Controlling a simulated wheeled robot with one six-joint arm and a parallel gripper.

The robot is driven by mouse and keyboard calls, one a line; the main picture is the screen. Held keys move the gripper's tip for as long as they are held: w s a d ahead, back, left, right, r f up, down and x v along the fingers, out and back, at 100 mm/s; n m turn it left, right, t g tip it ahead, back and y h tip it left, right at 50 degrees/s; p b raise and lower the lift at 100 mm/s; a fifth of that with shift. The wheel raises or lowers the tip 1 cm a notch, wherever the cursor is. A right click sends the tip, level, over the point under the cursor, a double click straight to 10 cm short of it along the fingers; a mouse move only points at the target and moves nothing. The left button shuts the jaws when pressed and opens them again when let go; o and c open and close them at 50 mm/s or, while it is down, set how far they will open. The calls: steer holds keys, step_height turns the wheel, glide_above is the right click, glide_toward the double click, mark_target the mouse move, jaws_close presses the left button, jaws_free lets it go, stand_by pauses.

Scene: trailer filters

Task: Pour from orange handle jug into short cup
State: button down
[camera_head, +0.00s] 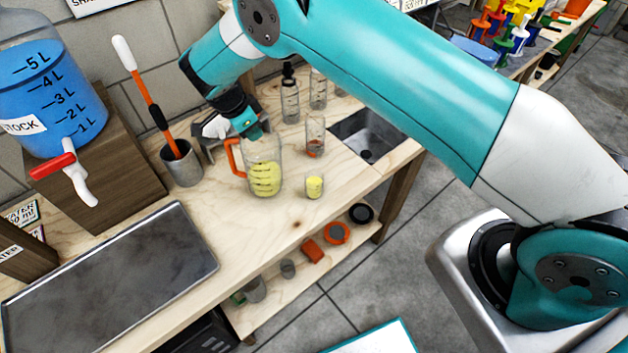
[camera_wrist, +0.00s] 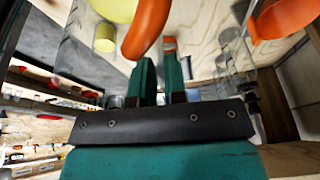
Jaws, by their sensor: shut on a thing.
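The jug (camera_head: 266,172) is clear, with an orange handle (camera_head: 236,158) and yellow liquid inside. It looks upright over the bench; I cannot tell whether its base touches the wood. My gripper (camera_head: 246,130) is at the jug's handle side and shut on the handle. In the wrist view the orange handle (camera_wrist: 152,28) is at the fingers of my gripper (camera_wrist: 160,58), partly hidden by them. The short cup (camera_head: 314,187) stands on the bench just right of the jug and holds yellow liquid. It also shows in the wrist view (camera_wrist: 105,39).
A clear beaker with an orange band (camera_head: 315,137) stands behind the short cup, near a sink (camera_head: 367,140). Glass bottles (camera_head: 290,100) stand further back. A metal pot with a brush (camera_head: 182,165) is left of the jug. A dark tray (camera_head: 110,280) lies at the front left.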

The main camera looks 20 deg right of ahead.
steer(key=shift+w+a+f+h, duration=0.1)
steer(key=shift+w+a+h, duration=0.05)
steer(key=shift+a+h, duration=0.15)
steer(key=shift+r+p, duration=0.65)
steer(key=shift+r, duration=1.85)
